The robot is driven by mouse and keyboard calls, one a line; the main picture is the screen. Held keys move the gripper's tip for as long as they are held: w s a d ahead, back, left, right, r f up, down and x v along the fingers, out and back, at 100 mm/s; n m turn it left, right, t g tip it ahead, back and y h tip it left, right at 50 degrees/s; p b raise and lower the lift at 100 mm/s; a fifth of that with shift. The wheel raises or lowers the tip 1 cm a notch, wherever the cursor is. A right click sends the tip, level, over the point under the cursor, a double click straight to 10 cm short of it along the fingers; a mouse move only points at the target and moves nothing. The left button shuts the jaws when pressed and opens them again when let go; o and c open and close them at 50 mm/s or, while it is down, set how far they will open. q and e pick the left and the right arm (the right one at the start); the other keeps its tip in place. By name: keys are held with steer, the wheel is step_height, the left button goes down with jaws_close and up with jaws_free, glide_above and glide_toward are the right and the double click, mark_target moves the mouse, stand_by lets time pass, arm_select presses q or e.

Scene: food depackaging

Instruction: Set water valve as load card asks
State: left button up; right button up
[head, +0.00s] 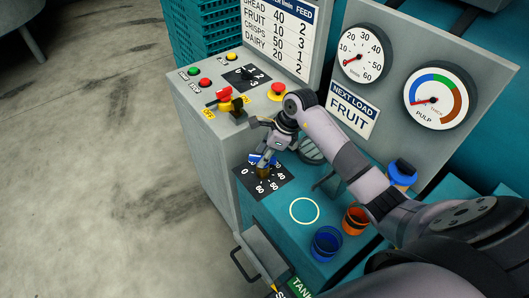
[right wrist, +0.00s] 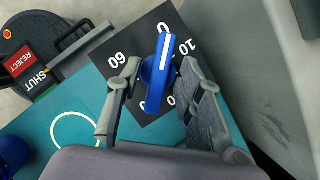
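The water valve is a blue bar handle with a white line on a black dial plate (head: 273,186) numbered up to 60. In the right wrist view the blue handle (right wrist: 158,78) lies between the two fingers of my right gripper (right wrist: 160,82), with a clear gap on the left and a smaller one on the right. The white line's end lies between the visible 60 and 10. In the head view my right gripper (head: 264,168) covers most of the handle. The load card (head: 352,109) reads NEXT LOAD FRUIT. The chart (head: 283,30) lists FRUIT with 10 and 3. My left gripper is out of view.
Two gauges, one marked to 60 (head: 362,53) and a PULP one (head: 436,97), stand behind. Blue (head: 326,243) and orange (head: 356,220) cups stand right of a pale ring (head: 304,211). Buttons and a rotary switch (head: 246,76) are on the grey cabinet.

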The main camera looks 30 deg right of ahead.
jaws_close()
stand_by(0.5)
